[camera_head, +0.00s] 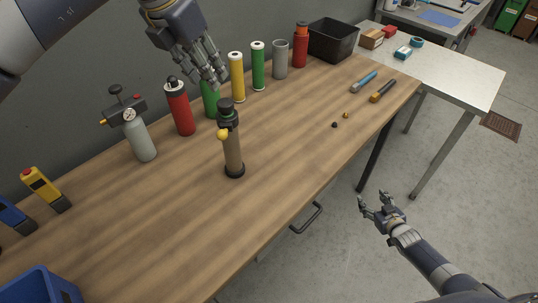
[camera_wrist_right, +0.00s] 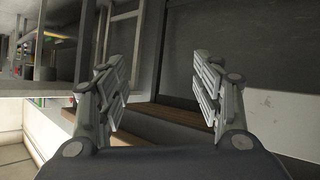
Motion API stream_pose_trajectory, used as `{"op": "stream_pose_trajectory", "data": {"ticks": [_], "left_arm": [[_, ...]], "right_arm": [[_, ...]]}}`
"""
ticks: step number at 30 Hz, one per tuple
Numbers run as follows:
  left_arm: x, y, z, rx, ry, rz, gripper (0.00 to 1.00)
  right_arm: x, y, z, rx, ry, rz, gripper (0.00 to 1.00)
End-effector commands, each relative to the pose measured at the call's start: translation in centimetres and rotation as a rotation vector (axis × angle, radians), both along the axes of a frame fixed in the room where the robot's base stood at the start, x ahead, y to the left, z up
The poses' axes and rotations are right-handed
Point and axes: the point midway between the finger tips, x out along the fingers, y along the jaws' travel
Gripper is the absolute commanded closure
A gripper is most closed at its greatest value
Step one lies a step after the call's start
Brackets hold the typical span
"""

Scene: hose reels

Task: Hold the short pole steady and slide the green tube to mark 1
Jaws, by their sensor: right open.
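No part here is plainly the short pole, and I can make out no numbered marks. A tan upright cylinder (camera_head: 233,152) with a black collar, black base and yellow knob stands near the middle of the bench. One green cylinder (camera_head: 258,67) stands in the back row; another green cylinder (camera_head: 210,102) is partly hidden behind my left gripper. My left gripper (camera_head: 214,80) points down over the back of the bench, and its finger gap is unclear. My right gripper (camera_head: 375,203) is open and empty beyond the bench's front edge; its spread fingers show in the right wrist view (camera_wrist_right: 164,95).
The wooden bench (camera_head: 160,215) also holds a red extinguisher (camera_head: 180,108), a gauge cylinder (camera_head: 141,139), a yellow cylinder (camera_head: 237,78), a black bin (camera_head: 333,40) and a blue bin (camera_head: 40,288). A drawer handle (camera_head: 307,217) sticks out in front. The bench's front middle is clear.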

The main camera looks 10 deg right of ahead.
Motion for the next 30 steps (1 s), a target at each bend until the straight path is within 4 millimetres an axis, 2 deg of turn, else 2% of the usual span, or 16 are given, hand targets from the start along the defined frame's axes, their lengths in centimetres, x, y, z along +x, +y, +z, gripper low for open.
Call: {"op": "stream_pose_trajectory", "data": {"ticks": [1,3,5,11,15,18,20,24,26,30], "left_arm": [[0.0,0.0,0.0,0.0,0.0,0.0,0.67],[0.0,0.0,0.0,0.0,0.0,0.0,0.67],[0.0,0.0,0.0,0.0,0.0,0.0,0.67],[0.0,0.0,0.0,0.0,0.0,0.0,0.67],[0.0,0.0,0.0,0.0,0.0,0.0,0.67],[0.0,0.0,0.0,0.0,0.0,0.0,0.67],[0.0,0.0,-0.1,0.0,0.0,0.0,0.67],[0.0,0.0,0.0,0.0,0.0,0.0,0.67],[0.0,0.0,0.0,0.0,0.0,0.0,0.67],[0.0,0.0,0.0,0.0,0.0,0.0,0.67]], "right_arm": [[1.9,-1.1,2.6,-0.003,-0.055,0.006,0.39],[4.0,-2.2,6.0,0.0,-0.127,0.016,0.39],[5.7,-3.1,9.1,0.003,-0.189,0.025,0.39],[10.2,-5.8,19.9,0.014,-0.394,0.066,0.39],[13.6,-1.2,26.4,0.092,-0.458,0.17,0.39],[15.1,2.1,31.1,0.144,-0.487,0.244,0.39],[14.5,6.3,29.6,0.177,-0.464,0.314,0.39],[13.0,14.5,29.4,0.232,-0.445,0.476,0.39],[12.0,17.9,29.3,0.254,-0.434,0.544,0.39],[8.9,25.6,29.4,0.309,-0.408,0.697,0.39]]}}
